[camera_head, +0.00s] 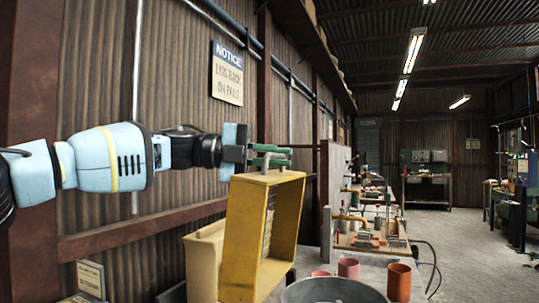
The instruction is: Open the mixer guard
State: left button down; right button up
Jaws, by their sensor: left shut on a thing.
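The mixer guard (243,236) is a yellow box-like frame with slats inside. It stands raised and tilted in the lower middle, beside and above the round grey mixer drum (333,291), whose rim shows at the bottom edge. My left gripper (266,155) reaches in from the left and is at the guard's top edge, shut on the guard. The exact grip is small and partly hidden by the fingers. My right gripper is out of view.
A corrugated wall with a notice sign (227,73) runs close along the left. The floor at right is open.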

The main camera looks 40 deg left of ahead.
pick_arm(q)
jog(key=shift+a, duration=0.2)
jog(key=c, duration=1.8)
grip_release()
jog(key=shift+d, duration=0.15)
jog(key=shift+o, duration=0.2)
